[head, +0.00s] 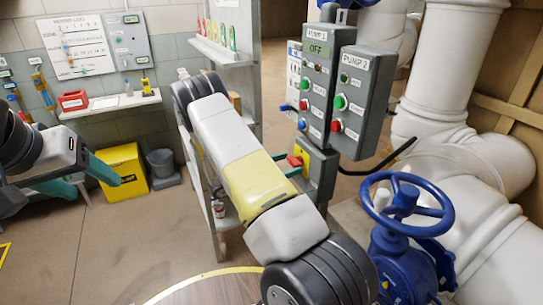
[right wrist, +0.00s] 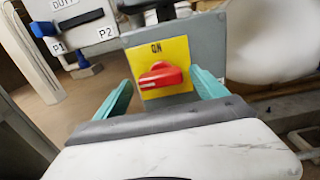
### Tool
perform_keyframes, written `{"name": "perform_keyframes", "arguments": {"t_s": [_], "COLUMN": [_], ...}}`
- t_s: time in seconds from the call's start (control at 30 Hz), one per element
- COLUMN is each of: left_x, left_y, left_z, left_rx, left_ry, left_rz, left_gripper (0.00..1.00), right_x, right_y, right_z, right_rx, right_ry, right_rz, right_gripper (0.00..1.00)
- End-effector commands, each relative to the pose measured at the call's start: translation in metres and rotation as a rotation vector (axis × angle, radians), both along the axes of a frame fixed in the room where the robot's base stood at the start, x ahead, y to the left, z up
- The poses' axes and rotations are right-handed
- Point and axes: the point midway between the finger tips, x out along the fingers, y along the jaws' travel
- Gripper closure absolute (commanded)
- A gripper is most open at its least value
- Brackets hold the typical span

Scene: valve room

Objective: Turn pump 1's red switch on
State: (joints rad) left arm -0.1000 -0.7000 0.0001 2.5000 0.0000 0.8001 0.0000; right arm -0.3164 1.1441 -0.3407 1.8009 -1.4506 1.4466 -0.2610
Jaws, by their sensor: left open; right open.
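The red switch (right wrist: 160,75) is a rotary handle on a yellow plate (right wrist: 178,48) marked ON at the top. Its handle lies nearly level, slightly tilted. In the head view the red switch (head: 295,161) shows on a grey box below the PUMP 1 panel (head: 315,75), whose display reads OFF. My right gripper (right wrist: 161,92) is open, with one teal finger on each side of the switch; I see no finger touching it. In the head view my right gripper (head: 285,164) is partly hidden by my arm. My left gripper (head: 97,184) is open and empty at the left, far from the switch.
The PUMP 2 panel (head: 361,100) stands right of PUMP 1. A blue valve wheel (head: 407,205) and white pipes (head: 440,70) stand at the right. A shelf rack (head: 225,55) is behind my right arm. A yellow bin (head: 122,172) and grey bucket (head: 161,163) stand at the back wall.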

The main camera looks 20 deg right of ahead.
Motion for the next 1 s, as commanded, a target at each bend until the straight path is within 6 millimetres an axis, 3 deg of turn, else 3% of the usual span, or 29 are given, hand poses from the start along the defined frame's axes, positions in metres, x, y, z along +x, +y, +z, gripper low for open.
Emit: {"name": "perform_keyframes", "arguments": {"t_s": [0.37, 0.7, 1.0], "left_x": [0.0, 0.0, 0.0], "left_y": [0.0, 0.0, 0.0], "left_z": [0.0, 0.0, 0.0], "left_rx": [0.0, 0.0, 0.0], "left_ry": [0.0, 0.0, 0.0], "left_rz": [0.0, 0.0, 0.0], "left_gripper": [0.38, 0.38, 0.38], "right_x": [0.0003, 0.0003, 0.0003], "right_y": [-0.0088, -0.0086, -0.0084], "right_z": [-0.0002, -0.0002, 0.0001], "right_rx": [0.001, 0.001, 0.003], "right_ry": [0.0, 0.0, -0.043], "right_rz": [-0.001, -0.001, -0.001], "right_gripper": [0.18, 0.81, 0.8]}}
